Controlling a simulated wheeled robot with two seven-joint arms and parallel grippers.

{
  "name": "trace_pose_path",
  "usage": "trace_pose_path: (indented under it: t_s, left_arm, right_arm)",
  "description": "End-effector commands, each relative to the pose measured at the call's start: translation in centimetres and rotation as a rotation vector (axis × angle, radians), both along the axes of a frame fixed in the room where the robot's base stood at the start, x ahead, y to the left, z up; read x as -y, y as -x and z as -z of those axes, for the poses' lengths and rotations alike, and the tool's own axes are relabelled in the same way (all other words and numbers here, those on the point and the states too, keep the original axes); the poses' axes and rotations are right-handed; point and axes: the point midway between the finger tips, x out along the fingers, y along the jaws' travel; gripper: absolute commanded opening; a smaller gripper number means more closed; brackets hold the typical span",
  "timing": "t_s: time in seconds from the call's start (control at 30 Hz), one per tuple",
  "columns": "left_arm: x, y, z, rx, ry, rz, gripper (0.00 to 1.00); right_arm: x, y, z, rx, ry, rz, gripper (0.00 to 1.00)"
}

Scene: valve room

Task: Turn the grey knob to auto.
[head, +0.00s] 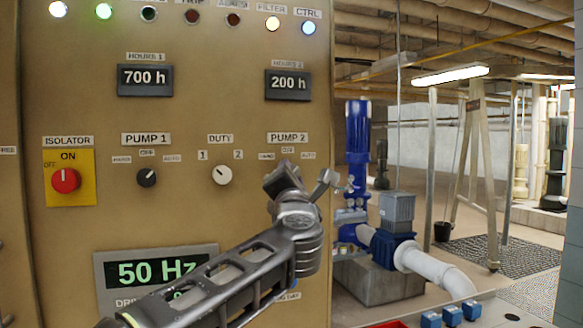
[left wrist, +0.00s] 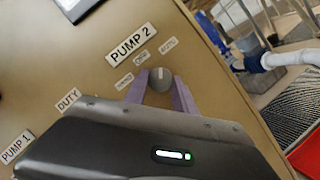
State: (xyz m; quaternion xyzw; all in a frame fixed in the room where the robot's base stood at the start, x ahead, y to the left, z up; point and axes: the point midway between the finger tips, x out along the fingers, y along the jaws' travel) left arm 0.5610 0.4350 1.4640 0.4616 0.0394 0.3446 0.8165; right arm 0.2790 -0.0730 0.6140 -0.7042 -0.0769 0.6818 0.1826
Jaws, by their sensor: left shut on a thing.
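The grey knob (left wrist: 161,79) sits under the PUMP 2 plate (left wrist: 132,46) on the tan panel. HAND, OFF and AUTO labels (left wrist: 168,45) arc around it. Its pale pointer mark stands upright in the left wrist view, seemingly toward AUTO rather than OFF. My left gripper (left wrist: 161,97) is shut on the knob, one finger on each side. In the head view my left gripper (head: 300,184) reaches up to the panel below the PUMP 2 plate (head: 288,138) and hides the knob. My right gripper is not in view.
Left on the panel are a white DUTY knob (head: 222,175), a black PUMP 1 knob (head: 147,177) and a red ISOLATOR switch (head: 65,180). A 50 Hz display (head: 150,272) is below. Right of the panel edge stands a blue pump (head: 358,145); blue blocks (head: 452,315) lie at the lower right.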

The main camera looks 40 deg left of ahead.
Motion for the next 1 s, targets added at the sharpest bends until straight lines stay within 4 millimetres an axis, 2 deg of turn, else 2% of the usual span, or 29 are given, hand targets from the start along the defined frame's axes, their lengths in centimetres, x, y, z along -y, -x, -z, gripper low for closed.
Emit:
trace_pose_path:
  t_s: [0.13,0.6,0.63,0.87,1.0]
  left_arm:
    - [0.02,0.02,-0.19,-0.036,-0.024,0.000,0.00]
    - [0.02,0.00,0.00,-0.053,-0.037,0.000,0.00]
    - [0.02,0.00,0.00,-0.053,-0.037,0.000,0.34]
    - [0.01,0.01,-0.01,-0.051,-0.036,0.000,0.53]
    - [0.00,0.02,-0.03,-0.050,-0.036,0.000,0.54]
  right_arm:
    - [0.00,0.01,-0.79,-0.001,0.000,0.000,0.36]
    - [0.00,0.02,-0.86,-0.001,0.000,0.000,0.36]
    - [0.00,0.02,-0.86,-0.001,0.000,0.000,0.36]
    - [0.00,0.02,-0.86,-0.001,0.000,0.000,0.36]
    - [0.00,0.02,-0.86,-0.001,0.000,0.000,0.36]
